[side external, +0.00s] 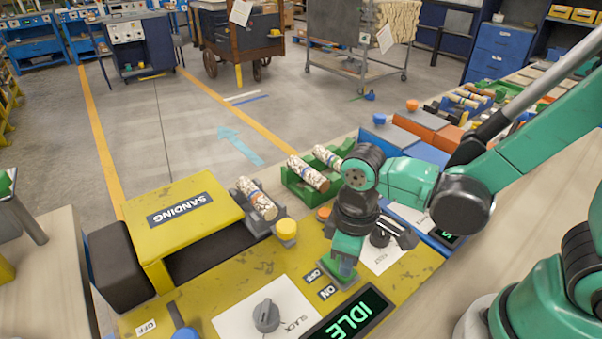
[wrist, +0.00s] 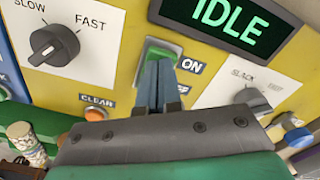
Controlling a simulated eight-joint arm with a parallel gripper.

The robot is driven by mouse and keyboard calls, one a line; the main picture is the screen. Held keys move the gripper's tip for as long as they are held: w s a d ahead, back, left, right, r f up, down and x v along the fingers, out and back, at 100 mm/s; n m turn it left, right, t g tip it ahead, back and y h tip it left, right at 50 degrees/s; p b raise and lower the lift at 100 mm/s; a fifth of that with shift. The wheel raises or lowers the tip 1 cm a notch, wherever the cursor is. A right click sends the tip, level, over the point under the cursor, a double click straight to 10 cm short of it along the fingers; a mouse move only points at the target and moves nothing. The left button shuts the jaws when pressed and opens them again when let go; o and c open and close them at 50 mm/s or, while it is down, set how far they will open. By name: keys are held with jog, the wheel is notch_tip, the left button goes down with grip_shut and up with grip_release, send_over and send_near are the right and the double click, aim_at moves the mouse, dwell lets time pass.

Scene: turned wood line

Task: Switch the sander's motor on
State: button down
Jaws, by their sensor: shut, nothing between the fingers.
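The sander is a yellow machine with a SANDING hood (side external: 178,207) and a yellow control panel. Its green motor switch (wrist: 164,48) sits beside the ON label (wrist: 191,67) and the OFF label; the side view also shows the switch (side external: 347,282). The display (side external: 348,316) reads IDLE, also in the wrist view (wrist: 230,17). My gripper (wrist: 160,66) is shut and empty. Its fingertips are at the switch and hide part of it. In the side view my gripper (side external: 344,260) points down at it. I cannot tell whether the fingers touch or press it.
A SLOW–FAST knob (wrist: 55,45) and an orange CLEAR button (wrist: 96,114) lie left of the switch in the wrist view. A SLACK knob (side external: 266,315) is on the other side. Speckled turned pieces (side external: 308,174) lie in green cradles behind; another (side external: 257,199) lies by the hood.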

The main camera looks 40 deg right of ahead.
jog(key=shift+r, duration=3.45)
jog(key=w+d+r+m+t, duration=0.3)
jog(key=d+r+m+t, duration=0.1)
jog(key=d+m+t, duration=0.2)
jog(key=shift+w+d+t, duration=0.2)
jog(key=shift+d+t, duration=0.4)
jog(key=shift+d, duration=0.65)
